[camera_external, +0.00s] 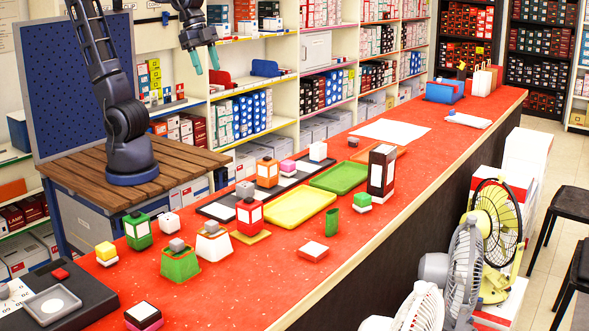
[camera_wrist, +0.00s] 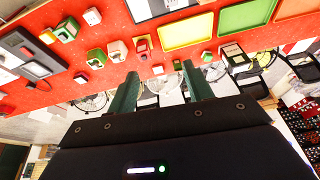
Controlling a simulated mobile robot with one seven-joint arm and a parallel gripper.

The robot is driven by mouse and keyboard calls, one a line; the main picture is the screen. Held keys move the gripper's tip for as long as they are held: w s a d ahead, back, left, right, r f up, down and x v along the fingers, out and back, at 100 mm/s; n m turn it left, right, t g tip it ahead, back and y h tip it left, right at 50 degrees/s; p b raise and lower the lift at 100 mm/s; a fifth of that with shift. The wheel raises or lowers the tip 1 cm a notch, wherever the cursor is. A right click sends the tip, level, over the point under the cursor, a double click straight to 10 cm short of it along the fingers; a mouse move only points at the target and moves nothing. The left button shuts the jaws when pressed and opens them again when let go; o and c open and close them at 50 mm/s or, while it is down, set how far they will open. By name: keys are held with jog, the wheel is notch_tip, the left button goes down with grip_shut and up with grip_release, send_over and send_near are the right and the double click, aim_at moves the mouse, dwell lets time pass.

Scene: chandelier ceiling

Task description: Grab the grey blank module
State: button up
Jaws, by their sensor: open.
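My gripper (camera_external: 205,60) is open and empty, raised high above the wooden stand and well away from the counter pieces. Its two teal fingers also show in the wrist view (camera_wrist: 160,78), apart with nothing between them. Several small grey blocks are on the red counter. One grey block (camera_external: 245,188) is at the dark tray, behind a red-and-white piece. I cannot tell which is the grey blank module.
Stocked shelves stand behind. Fans (camera_external: 497,225) stand on the right. The counter's near middle is clear.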

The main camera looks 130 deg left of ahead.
jog(key=w+a+f, duration=0.2)
jog(key=w+a, duration=0.6)
jog(key=a, duration=0.4)
jog(key=w+a+f, duration=0.1)
jog(key=w+a, duration=0.7)
jog(key=a, duration=0.4)
jog(key=m+h, duration=0.1)
send_over(353, 138)
jog(key=s, duration=0.4)
notch_tip(353, 138, down, 29)
jog(key=shift+t, duration=0.3)
jog(key=x, duration=1)
jog(key=shift+w+a, duration=0.1)
jog(key=shift+w, duration=0.2)
jog(key=c, duration=1.1)
